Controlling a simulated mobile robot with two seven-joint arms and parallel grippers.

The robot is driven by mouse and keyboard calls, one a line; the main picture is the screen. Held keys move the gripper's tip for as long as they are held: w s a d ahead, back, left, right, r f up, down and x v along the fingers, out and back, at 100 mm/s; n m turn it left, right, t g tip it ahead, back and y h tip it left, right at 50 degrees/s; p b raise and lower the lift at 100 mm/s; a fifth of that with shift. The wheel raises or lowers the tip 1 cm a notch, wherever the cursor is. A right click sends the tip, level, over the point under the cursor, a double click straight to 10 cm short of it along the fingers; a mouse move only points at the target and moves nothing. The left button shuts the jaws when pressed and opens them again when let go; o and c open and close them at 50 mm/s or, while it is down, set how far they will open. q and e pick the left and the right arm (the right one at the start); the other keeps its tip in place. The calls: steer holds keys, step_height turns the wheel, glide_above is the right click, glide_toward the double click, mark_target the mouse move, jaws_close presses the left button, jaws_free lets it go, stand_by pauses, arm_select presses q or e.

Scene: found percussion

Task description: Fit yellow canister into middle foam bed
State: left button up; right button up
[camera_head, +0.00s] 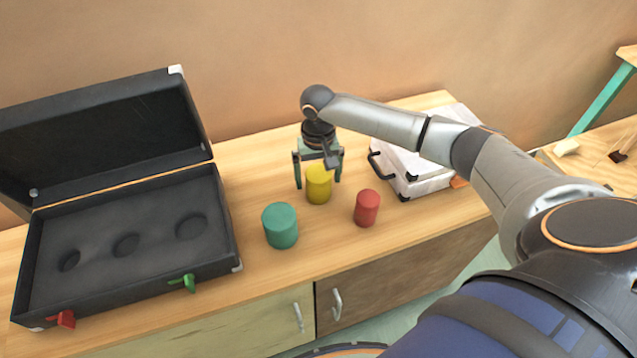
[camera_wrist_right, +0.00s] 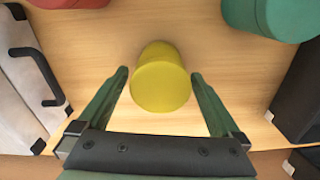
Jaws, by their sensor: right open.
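The yellow canister (camera_head: 319,186) stands upright on the wooden cabinet top. My right gripper (camera_head: 319,180) is above it, pointing down, with its open fingers on either side. In the right wrist view the yellow canister (camera_wrist_right: 161,80) lies between and just beyond the fingertips of the right gripper (camera_wrist_right: 158,75), with gaps on both sides. The open black case (camera_head: 130,240) is at the left; its grey foam has three round beds in a row. The middle foam bed (camera_head: 126,245) is empty. My left gripper is not in view.
A green canister (camera_head: 280,226) and a red canister (camera_head: 367,208) stand in front of the yellow one. A closed white case (camera_head: 420,170) lies to the right. The case's raised lid (camera_head: 105,135) stands at the back left. Clear wood lies between the black case and the canisters.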

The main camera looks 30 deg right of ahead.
mark_target(318, 171)
steer(key=c, duration=1.4)
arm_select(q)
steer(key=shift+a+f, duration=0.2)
arm_select(e)
steer(key=shift+r, duration=0.1)
steer(key=shift+r, duration=0.45)
step_height(318, 171, up, 2)
steer(key=shift+r+p, duration=0.2)
steer(key=shift+p, duration=0.1)
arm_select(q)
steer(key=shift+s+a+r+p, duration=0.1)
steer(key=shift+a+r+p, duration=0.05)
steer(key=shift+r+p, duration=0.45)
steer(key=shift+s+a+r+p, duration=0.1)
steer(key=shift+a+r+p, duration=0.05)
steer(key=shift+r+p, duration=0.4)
arm_select(e)
steer(key=s+a+r, duration=0.2)
steer(key=a+r, duration=0.1)
steer(key=s+a+r, duration=0.3)
steer(key=a, duration=0.1)
steer(key=s+a+r, duration=0.3)
steer(key=a, duration=0.1)
steer(key=shift+a+r, duration=0.2)
steer(key=shift+r, duration=0.1)
